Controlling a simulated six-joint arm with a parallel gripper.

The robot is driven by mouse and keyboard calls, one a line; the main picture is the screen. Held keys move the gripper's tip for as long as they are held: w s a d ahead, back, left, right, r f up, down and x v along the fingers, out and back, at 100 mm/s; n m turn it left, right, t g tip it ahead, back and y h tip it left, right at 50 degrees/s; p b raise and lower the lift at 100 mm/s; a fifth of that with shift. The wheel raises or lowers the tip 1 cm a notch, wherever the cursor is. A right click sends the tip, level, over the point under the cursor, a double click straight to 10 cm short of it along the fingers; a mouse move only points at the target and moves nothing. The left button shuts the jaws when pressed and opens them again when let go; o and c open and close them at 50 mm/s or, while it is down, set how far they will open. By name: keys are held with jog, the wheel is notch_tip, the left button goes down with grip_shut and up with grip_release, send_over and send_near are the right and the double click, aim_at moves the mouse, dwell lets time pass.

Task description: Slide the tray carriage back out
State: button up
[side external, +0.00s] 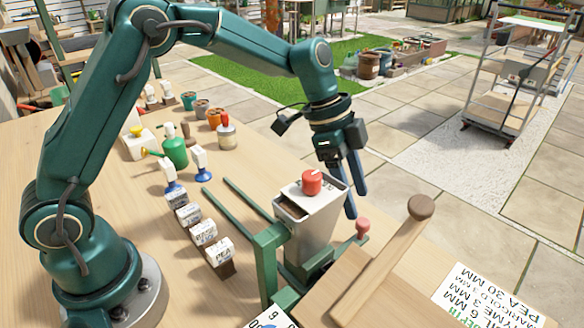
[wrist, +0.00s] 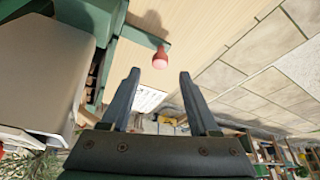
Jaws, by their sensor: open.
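My gripper (side external: 357,206) is open, with its fingers pointing down beside the grey hopper (side external: 318,228). A red knob (side external: 362,227) on a green arm stands just below the fingertips. In the wrist view the red knob (wrist: 160,58) lies ahead, between and beyond the spread fingertips (wrist: 159,73), with nothing gripped. Two green rails (side external: 228,205) run out from under the hopper across the table. The tray carriage is not clearly visible; the hopper and green frame (side external: 268,262) hide the space beneath.
A red cap (side external: 312,182) sits on the hopper's top. A wooden bar (side external: 385,258) slants up at the front right. A printed depth card (side external: 490,298) lies at the lower right.

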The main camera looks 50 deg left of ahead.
aim_at(363, 221)
jog(key=shift+x, duration=2.4)
grip_shut()
